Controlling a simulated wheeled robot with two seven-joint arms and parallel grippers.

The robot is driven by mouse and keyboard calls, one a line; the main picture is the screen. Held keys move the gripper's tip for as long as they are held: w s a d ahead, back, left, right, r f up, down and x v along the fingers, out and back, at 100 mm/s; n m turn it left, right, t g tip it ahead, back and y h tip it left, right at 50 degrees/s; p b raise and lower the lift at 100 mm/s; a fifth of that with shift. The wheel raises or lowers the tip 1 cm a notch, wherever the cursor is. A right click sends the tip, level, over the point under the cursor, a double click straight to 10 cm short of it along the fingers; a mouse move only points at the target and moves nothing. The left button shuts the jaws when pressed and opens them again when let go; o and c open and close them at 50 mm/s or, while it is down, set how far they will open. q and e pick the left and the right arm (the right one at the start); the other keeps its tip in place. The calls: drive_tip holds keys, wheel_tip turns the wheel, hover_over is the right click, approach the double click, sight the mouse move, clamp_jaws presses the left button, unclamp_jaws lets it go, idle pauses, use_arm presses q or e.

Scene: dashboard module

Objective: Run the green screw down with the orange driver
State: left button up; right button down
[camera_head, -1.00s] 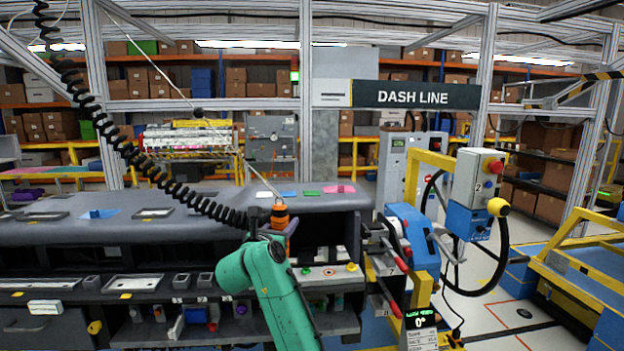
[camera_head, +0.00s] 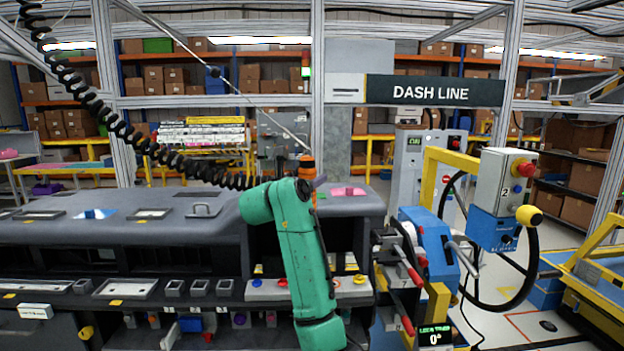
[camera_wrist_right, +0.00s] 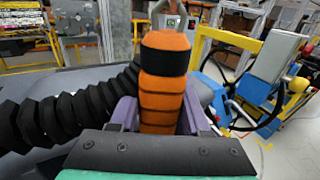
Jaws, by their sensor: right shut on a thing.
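The orange driver (camera_head: 307,163) with black bands stands roughly upright above the dashboard module's top (camera_head: 150,220). In the right wrist view the driver (camera_wrist_right: 163,88) fills the middle, between the purple fingers of my right gripper (camera_wrist_right: 160,115), which is shut on it. In the head view my right gripper (camera_head: 315,183) is small and partly behind my green arm. The driver's tip is hidden in both views. I cannot make out the green screw; a white strip (camera_head: 350,283) with coloured knobs is partly covered by my arm. My left gripper is out of view.
A black coiled cord (camera_head: 150,150) runs from the upper left toward the driver and passes close beside it in the wrist view (camera_wrist_right: 75,110). A blue and yellow fixture (camera_head: 430,245) with red-handled levers stands at the right. A control box (camera_head: 505,185) is beyond it.

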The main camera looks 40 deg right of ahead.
drive_tip(key=shift+f+b, duration=2.5)
drive_tip(key=shift+f, duration=0.7)
drive_tip(key=shift+s+d, duration=0.1)
drive_tip(key=shift+f+b, duration=0.8)
drive_tip(key=shift+f, duration=0.05)
drive_tip(key=shift+f+b, duration=0.5)
drive_tip(key=shift+b, duration=0.35)
idle(1.9)
drive_tip(key=shift+r, duration=0.1)
